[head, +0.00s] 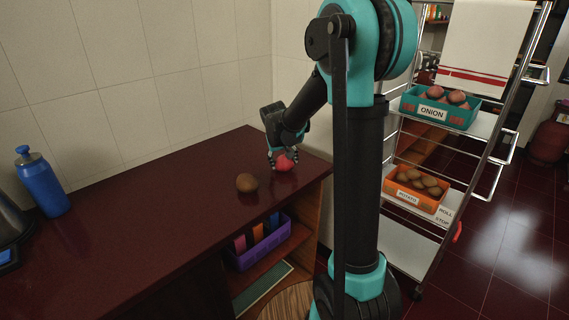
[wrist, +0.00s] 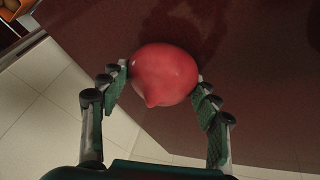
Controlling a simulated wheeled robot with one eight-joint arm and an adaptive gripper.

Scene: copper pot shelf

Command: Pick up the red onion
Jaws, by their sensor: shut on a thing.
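The red onion (head: 285,163) is at the right part of the dark red counter in the head view. My gripper (head: 283,160) reaches down over it from above. In the wrist view the red onion (wrist: 164,75) sits between the two green-padded fingers of my gripper (wrist: 164,88), with a finger touching each side. The gripper is shut on it. I cannot tell whether the onion rests on the counter or is just above it.
A blue bottle (head: 42,182) stands far left. At right, a rack holds a teal ONION crate (head: 432,112) and an orange potato crate (head: 414,200). A purple bin (head: 258,250) sits below the counter.

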